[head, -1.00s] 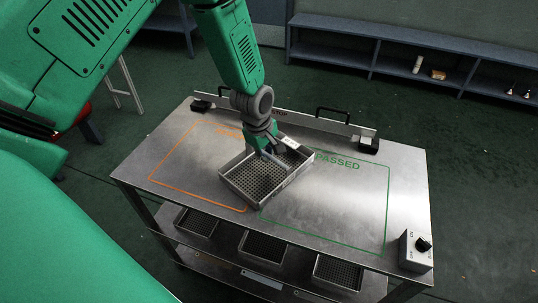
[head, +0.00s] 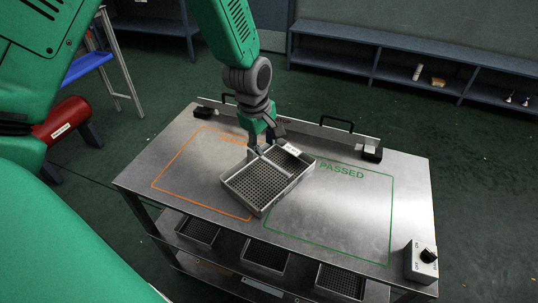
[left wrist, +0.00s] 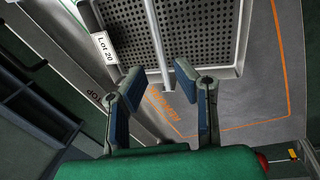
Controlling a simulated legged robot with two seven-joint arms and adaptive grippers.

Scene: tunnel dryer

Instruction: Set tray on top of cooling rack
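A grey metal tray (head: 240,196) with a perforated floor and a dividing bar lies on the steel tabletop, between the orange and green outlines. It also shows in the left wrist view (left wrist: 242,30), with a "Lot 20" label at its left. My left gripper (head: 262,146) is over the tray's back end. In the left wrist view my left gripper (left wrist: 158,92) has its fingers spread, with the end of the bar seen between them and a gap on each side. My right gripper is out of view. I cannot pick out a cooling rack for sure.
A low stop rail (head: 310,130) with handles runs along the back. A control box (head: 421,262) stands at the right corner. Several trays (head: 340,280) sit on the shelf below. Shelving (head: 400,60) is behind.

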